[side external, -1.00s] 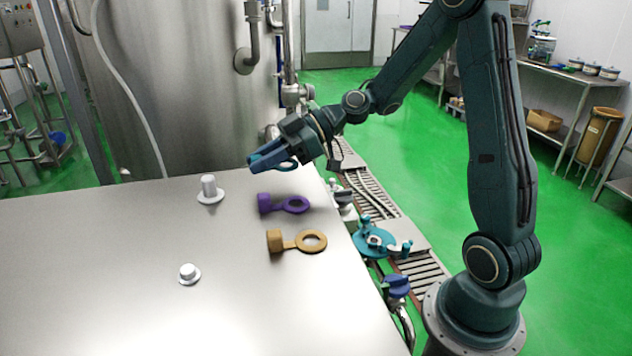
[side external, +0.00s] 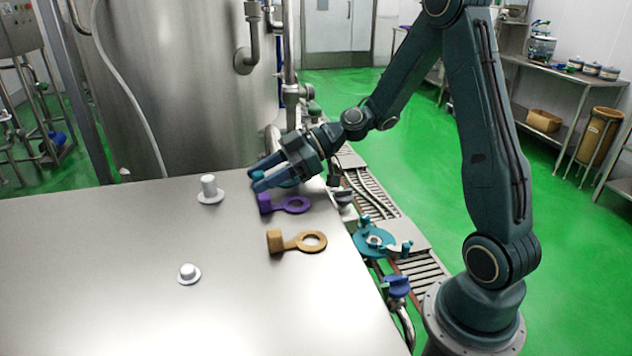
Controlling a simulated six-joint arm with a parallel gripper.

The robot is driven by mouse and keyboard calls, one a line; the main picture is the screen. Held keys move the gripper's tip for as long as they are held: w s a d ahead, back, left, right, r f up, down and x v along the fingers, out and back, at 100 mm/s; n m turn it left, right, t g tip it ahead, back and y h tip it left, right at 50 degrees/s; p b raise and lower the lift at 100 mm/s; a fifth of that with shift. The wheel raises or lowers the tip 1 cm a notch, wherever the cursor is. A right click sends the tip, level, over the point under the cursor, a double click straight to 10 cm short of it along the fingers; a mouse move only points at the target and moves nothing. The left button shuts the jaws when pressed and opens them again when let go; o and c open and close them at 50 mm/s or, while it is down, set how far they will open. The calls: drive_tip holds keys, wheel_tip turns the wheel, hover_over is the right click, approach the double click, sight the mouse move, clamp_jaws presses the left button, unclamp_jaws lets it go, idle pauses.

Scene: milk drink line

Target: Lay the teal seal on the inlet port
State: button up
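My gripper (side external: 257,179) is low over the far right part of the table. Its two blue fingers are spread apart and point left. The teal seal (side external: 289,183) shows only in part, between and just under the fingers; its ring is partly covered and it looks to be at table height. Whether a finger touches it I cannot tell. Two white flanged ports stand on the table to the left: a taller one (side external: 208,186) and a shorter one (side external: 188,271). Which is the inlet port is not marked.
A purple seal (side external: 293,205) lies right in front of my gripper, and a tan seal (side external: 311,241) lies nearer. A steel tank (side external: 190,80) rises behind the table. The table (side external: 100,250) is clear between ports and seals.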

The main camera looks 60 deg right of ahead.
drive_tip(key=shift+d, duration=0.1)
drive_tip(key=v, duration=1.3)
drive_tip(key=shift+s+d, duration=0.15)
drive_tip(key=shift+s, duration=0.25)
idle(0.6)
